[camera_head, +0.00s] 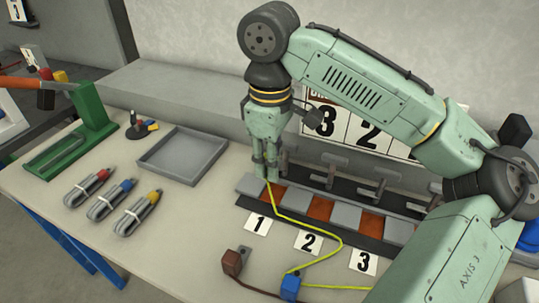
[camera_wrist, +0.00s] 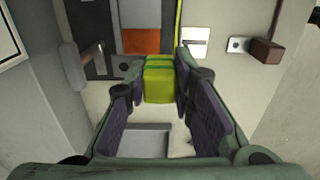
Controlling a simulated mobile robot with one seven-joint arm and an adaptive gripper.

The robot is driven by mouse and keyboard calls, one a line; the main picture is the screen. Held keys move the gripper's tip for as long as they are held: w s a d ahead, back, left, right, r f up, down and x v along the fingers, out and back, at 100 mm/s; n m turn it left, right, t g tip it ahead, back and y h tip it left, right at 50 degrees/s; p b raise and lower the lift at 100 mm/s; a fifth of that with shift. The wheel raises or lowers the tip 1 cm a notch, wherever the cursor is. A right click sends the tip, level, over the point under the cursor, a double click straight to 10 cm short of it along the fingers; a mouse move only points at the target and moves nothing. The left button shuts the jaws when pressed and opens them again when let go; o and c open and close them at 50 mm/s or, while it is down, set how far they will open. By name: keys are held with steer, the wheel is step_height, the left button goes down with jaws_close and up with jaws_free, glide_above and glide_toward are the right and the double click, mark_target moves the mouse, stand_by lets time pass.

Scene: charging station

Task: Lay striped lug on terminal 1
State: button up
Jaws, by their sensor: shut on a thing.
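My gripper (camera_head: 266,172) points down over the left end of the terminal row. In the wrist view its jaws are shut on the striped lug (camera_wrist: 158,84), a yellow-green block with darker green bands. A yellow cable (camera_head: 292,219) runs from beneath the gripper toward the front right. Terminal 1 (camera_head: 281,195) is the leftmost copper pad, between grey blocks and behind the number 1 card (camera_head: 258,222). A copper pad (camera_wrist: 141,41) also shows beyond the lug in the wrist view. The lug is hidden by the fingers in the head view, and I cannot tell whether it touches anything.
A brown lug (camera_head: 232,261) and a blue lug (camera_head: 290,287) lie in front of the row. Toggle clamps (camera_head: 357,186) stand behind it. A grey tray (camera_head: 183,155), cable bundles (camera_head: 122,212) and a green stand (camera_head: 72,145) are to the left.

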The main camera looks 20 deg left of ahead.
steer(key=shift+f+b, duration=1.05)
steer(key=shift+f, duration=1.5)
steer(key=shift+p, duration=1.1)
steer(key=shift+f+b, duration=0.7)
steer(key=shift+f, duration=0.9)
steer(key=o, duration=1.1)
step_height(320, 180, up, 12)
